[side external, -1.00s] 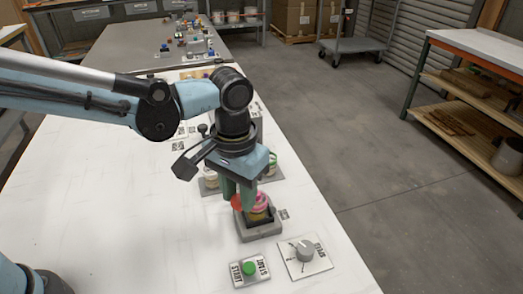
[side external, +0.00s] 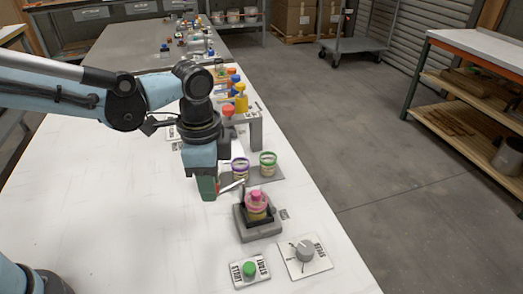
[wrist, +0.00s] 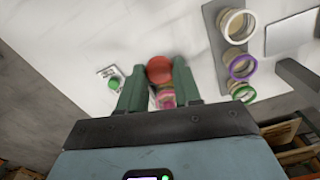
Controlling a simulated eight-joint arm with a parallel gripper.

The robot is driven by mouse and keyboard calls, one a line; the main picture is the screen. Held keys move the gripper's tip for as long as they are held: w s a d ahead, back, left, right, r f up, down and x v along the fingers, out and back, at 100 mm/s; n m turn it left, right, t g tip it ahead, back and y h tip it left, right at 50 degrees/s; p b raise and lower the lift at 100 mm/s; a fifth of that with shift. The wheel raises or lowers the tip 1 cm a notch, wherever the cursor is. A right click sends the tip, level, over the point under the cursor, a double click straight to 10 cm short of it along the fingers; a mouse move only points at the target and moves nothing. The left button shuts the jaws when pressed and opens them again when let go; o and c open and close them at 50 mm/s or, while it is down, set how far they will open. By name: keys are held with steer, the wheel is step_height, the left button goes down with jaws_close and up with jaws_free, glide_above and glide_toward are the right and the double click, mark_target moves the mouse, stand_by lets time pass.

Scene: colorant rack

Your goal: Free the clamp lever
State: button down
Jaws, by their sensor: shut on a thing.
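My gripper (side external: 208,194) points down, left of the clamp base (side external: 262,232). It is shut on the red ball knob (wrist: 159,69) of the clamp lever, which sits between its green fingers in the wrist view. A pale lever rod (side external: 232,186) shows just right of the fingers in the side view; where it joins the clamp is unclear. A can with a pink top (side external: 257,201) stands upright in the dark holder on the grey base. In the wrist view its pink top (wrist: 166,97) shows between the fingers, partly hidden.
A green button box (side external: 249,270) and a grey dial plate (side external: 304,254) lie in front. Colored bottles (side external: 240,102) stand farther back. The table's left side is clear.

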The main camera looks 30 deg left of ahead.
steer(key=shift+w+a+m, duration=0.25)
steer(key=shift+a+m, duration=0.15)
steer(key=shift+m, duration=0.35)
steer(key=shift+w+a+m, duration=0.25)
steer(key=shift+a+m, duration=0.1)
steer(key=shift+m, duration=0.4)
steer(key=c, duration=0.8)
jaws_free()
step_height(320, 180, up, 12)
steer(key=shift+r, duration=0.1)
steer(key=s+a+f+n+t, duration=0.2)
steer(key=a+n, duration=0.2)
steer(key=n, duration=0.1)
steer(key=s+a+f+n+t, duration=0.1)
steer(key=a+f+n+t, duration=0.1)
steer(key=a+n, duration=0.3)
steer(key=s+a+f+n+t, duration=0.2)
steer(key=a+f+n+t, duration=0.1)
steer(key=a+f+n, duration=0.1)
steer(key=shift+s+a+f+n, duration=0.1)
steer(key=shift+s+a+n, duration=0.25)
steer(key=shift+a, duration=0.2)
